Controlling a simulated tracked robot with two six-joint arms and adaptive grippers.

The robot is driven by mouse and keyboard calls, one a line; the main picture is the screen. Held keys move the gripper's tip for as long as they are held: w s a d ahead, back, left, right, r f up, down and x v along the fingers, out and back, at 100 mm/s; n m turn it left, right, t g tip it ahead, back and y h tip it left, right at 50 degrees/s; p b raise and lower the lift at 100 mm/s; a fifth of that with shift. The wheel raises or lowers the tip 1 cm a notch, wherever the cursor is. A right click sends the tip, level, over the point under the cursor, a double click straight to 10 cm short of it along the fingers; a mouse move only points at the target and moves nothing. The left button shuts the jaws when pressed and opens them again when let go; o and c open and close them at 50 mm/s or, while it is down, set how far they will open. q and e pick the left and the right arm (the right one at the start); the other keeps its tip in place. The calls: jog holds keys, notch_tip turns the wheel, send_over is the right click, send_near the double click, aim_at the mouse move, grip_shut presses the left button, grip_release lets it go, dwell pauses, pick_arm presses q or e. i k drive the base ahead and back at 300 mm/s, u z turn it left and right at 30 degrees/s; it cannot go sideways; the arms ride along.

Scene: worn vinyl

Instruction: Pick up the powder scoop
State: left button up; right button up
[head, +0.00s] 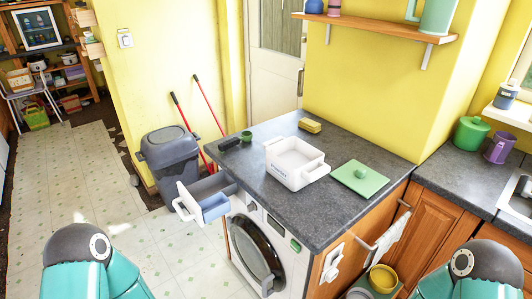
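A small green cup-like piece (246,136) and a dark elongated piece (229,144) lie close together at the left back edge of the grey countertop (330,215). They may be the powder scoop's cup and handle, but they are too small to tell whether they are one object. No gripper is near them. My teal arm links with dark grey joints show at the bottom left and bottom right. Neither gripper can be made out.
On the countertop are a white tub (309,177), a green lid (359,178) and a yellow sponge (310,125). Below, the washing machine's (287,258) drawer (204,208) is pulled out. A dark bin (170,158) stands left, beside red-handled poles (208,103).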

aim_at(246, 135)
jog(key=z, duration=0.05)
jog(key=k, duration=0.55)
jog(key=u, duration=0.6)
jog(key=i, duration=0.9)
jog(key=u, duration=0.65)
jog(key=i, duration=0.8)
jog(key=z, duration=0.35)
